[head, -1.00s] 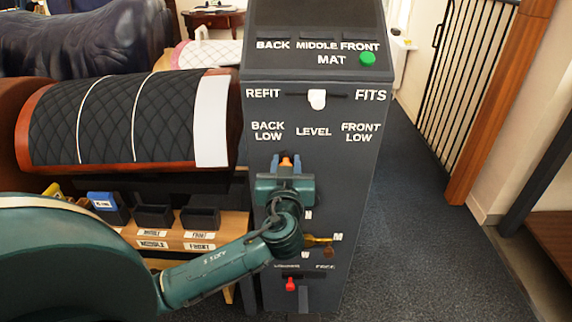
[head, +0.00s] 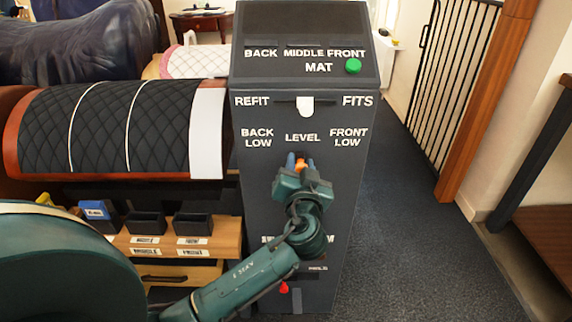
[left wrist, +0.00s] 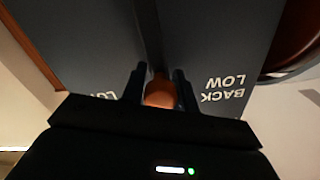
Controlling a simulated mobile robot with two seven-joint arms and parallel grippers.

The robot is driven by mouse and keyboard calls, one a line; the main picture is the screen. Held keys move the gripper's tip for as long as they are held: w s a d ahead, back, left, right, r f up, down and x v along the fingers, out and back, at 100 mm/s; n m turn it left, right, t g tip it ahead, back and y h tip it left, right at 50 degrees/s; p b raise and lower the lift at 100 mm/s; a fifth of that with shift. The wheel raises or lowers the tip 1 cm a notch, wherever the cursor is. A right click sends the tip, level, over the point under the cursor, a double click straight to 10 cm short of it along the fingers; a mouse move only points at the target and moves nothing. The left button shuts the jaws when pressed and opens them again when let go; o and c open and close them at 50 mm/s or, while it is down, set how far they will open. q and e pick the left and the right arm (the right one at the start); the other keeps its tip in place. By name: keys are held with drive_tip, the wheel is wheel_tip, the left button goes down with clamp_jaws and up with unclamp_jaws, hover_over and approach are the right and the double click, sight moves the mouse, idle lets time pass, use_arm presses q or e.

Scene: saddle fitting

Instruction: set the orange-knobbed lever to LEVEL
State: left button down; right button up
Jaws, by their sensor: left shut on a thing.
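The orange-knobbed lever (head: 301,164) is on the front of the dark grey panel, straight below the printed word LEVEL (head: 302,138). BACK LOW (head: 258,138) is printed to its left and FRONT LOW (head: 349,138) to its right. My left gripper (head: 300,163) is shut on the orange knob, with a finger on either side. In the left wrist view the orange knob (left wrist: 161,92) sits between the two dark fingers (left wrist: 157,88). The lever's shaft is hidden behind the gripper. My right gripper is in neither view.
Above is a white slider (head: 305,106) between REFIT and FITS, and a green button (head: 353,66) beside MAT. A red knob (head: 283,288) is low on the panel. A quilted saddle form (head: 100,128) stands left. Open floor (head: 395,220) lies right.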

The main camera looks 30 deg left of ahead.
use_arm(q)
drive_tip(key=shift+w+d+m, duration=0.15)
drive_tip(key=shift+d+m, duration=0.05)
drive_tip(key=shift+m, duration=0.2)
drive_tip(key=c, duration=1.1)
unclamp_jaws()
